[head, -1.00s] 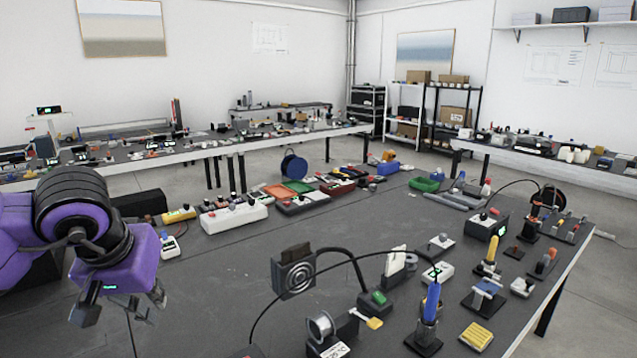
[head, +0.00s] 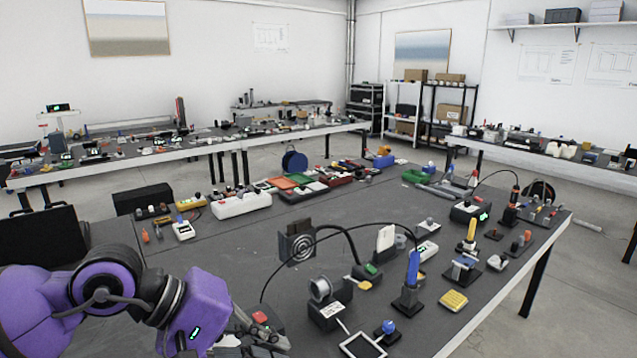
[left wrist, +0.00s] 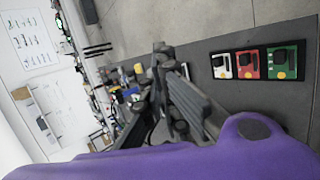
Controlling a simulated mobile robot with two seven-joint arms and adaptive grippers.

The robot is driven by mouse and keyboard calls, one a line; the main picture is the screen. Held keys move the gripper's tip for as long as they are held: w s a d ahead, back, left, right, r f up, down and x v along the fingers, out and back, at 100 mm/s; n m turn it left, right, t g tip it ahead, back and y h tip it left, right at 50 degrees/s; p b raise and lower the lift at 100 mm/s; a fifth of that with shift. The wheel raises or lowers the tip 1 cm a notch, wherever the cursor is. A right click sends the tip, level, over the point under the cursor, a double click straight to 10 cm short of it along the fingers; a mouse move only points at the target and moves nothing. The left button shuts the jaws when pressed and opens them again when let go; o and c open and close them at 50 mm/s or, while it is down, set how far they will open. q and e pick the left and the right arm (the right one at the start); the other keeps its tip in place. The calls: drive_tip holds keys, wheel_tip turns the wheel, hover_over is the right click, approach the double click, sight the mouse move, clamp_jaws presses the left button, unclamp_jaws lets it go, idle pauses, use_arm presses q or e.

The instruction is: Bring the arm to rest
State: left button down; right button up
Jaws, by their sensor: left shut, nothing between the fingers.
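My left arm is purple and black and comes in at the lower left of the head view. Its gripper (head: 262,338) is at the bottom edge, partly cut off, over the near part of the dark workbench (head: 215,255). In the left wrist view the dark fingers (left wrist: 165,62) are together with nothing between them. My right gripper is not in view.
A solder spool stand (head: 326,305), a small fan unit (head: 297,245) and a blue-handled iron in its stand (head: 412,275) are right of the gripper. Three coloured boards (left wrist: 256,63) show in the wrist view.

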use_arm(q)
drive_tip(key=s+d+r+n+t+h, duration=0.2)
drive_tip(key=d+r+n+t+h, duration=0.35)
drive_tip(key=r+n+h, duration=0.6)
drive_tip(key=w+a+f+n+t+y, duration=0.35)
drive_tip(key=a+n+t+y, duration=0.3)
drive_tip(key=n, duration=0.75)
drive_tip(key=w+a+f+n+t+y, duration=0.2)
drive_tip(key=a+f+n+t+y, duration=0.45)
drive_tip(key=n, duration=0.75)
drive_tip(key=s+a+f+n+g+y, duration=0.4)
drive_tip(key=a+f+n+y, duration=0.15)
drive_tip(key=f+n, duration=0.3)
drive_tip(key=s+a+f+n+g+y, duration=0.4)
drive_tip(key=a+f+n+g+y, duration=0.15)
drive_tip(key=f+n, duration=0.3)
drive_tip(key=s+d+f+n+g+h, duration=0.1)
drive_tip(key=s+f+n+g, duration=0.55)
drive_tip(key=s, duration=0.65)
drive_tip(key=s+d+f+n+g+h, duration=0.1)
drive_tip(key=s+f+n+g, duration=0.25)
drive_tip(key=s+f, duration=0.85)
drive_tip(key=w+d+f+t+h, duration=0.1)
drive_tip(key=w+d+f+t, duration=0.2)
drive_tip(key=w+f+t, duration=0.3)
wheel_tip(320, 180, down, 3)
drive_tip(key=shift+w+d+t, duration=0.4)
drive_tip(key=shift+w, duration=0.05)
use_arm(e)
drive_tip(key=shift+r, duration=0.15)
